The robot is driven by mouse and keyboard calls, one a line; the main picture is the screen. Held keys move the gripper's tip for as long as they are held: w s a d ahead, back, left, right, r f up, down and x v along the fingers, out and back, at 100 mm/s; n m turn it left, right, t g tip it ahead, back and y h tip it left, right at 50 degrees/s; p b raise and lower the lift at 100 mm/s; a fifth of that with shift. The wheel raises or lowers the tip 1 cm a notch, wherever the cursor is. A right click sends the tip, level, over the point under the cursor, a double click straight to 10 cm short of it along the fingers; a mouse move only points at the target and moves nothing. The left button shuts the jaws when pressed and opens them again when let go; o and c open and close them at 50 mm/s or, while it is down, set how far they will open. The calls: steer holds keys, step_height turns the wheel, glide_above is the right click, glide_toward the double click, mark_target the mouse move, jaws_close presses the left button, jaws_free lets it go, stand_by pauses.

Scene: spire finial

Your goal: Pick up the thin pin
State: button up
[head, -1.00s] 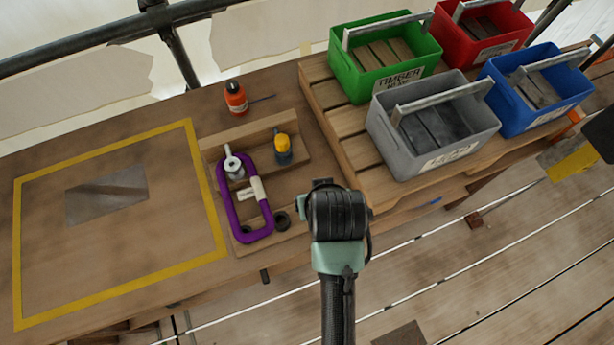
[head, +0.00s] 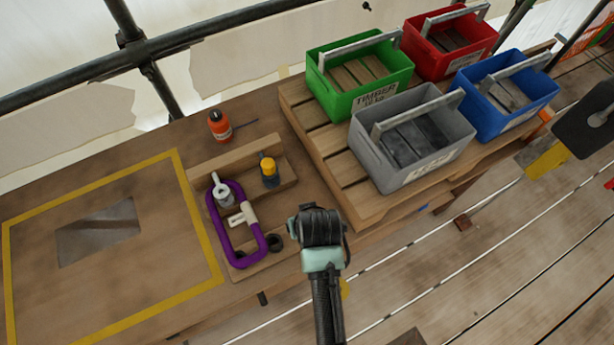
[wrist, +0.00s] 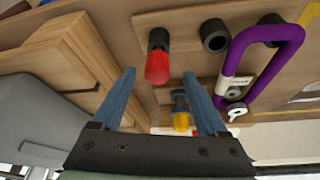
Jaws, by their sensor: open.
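My gripper (wrist: 158,76) is open and empty in the wrist view. A red-topped piece (wrist: 157,58) with a dark end shows between the fingertips; in the head view my arm seems to hide it. A yellow-and-blue piece (head: 268,172) stands by a wooden strip, also in the wrist view (wrist: 181,120). A grey ring-topped piece (head: 222,193) stands beside the purple loop (head: 238,250), which carries a white tag. I cannot tell which of these is the thin pin.
Black sockets (head: 275,242) sit near the purple loop. A slatted pallet (head: 315,125) holds green (head: 385,97), grey (head: 375,155), red (head: 412,45) and blue (head: 490,118) bins at the right. A yellow-taped area (head: 190,210) with a grey plate lies left.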

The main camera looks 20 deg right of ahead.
steer(key=shift+d+x, duration=0.2)
steer(key=shift+x, duration=1.95)
steer(key=shift+r, duration=0.1)
jaws_close()
